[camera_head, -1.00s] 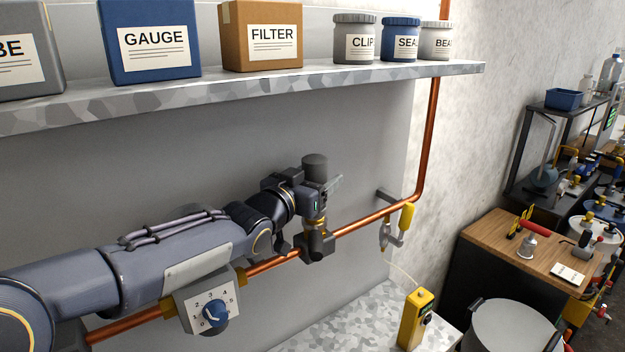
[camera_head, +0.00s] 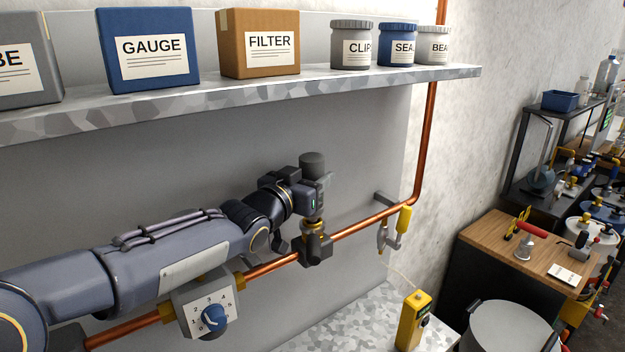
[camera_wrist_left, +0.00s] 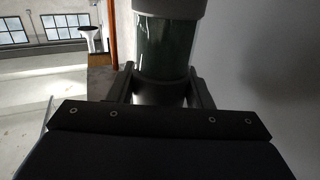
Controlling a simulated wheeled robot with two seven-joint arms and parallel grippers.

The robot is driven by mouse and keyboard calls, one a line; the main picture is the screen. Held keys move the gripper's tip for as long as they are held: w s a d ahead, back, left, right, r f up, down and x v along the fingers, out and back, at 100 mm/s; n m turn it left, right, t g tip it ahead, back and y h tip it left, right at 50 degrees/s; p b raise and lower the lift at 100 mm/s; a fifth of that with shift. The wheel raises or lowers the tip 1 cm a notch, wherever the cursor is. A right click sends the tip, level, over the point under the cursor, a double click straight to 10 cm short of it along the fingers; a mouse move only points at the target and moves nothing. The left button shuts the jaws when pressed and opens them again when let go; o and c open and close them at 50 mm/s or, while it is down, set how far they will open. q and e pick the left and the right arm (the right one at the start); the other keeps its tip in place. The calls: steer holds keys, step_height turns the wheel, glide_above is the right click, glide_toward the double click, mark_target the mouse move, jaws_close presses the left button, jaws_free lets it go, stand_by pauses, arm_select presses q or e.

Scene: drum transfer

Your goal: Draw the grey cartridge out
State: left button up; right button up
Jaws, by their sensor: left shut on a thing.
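The grey cartridge (camera_head: 313,163) stands upright above the dark fitting (camera_head: 317,247) on the copper pipe, with a brass-coloured ring between them. My left gripper (camera_head: 314,190) is shut on the cartridge from the left, and its cap sticks up above the fingers. In the left wrist view the cartridge (camera_wrist_left: 165,47) shows as a dark green-grey cylinder with a grey cap, between my two fingers. The gripper hides part of its lower body in the head view, so I cannot tell how deep it sits. My right gripper is not in view.
The copper pipe (camera_head: 358,227) runs across the wall and bends up at right. A dial box (camera_head: 208,304) lies below my left forearm. The shelf (camera_head: 240,99) with boxes and jars is above. A yellow device (camera_head: 413,320) stands on the speckled surface at lower right.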

mark_target(312, 155)
arm_select(q)
steer(key=shift+r+p, duration=0.9)
steer(key=shift+r, duration=0.7)
steer(key=shift+r+p, duration=1.4)
steer(key=shift+r, duration=0.6)
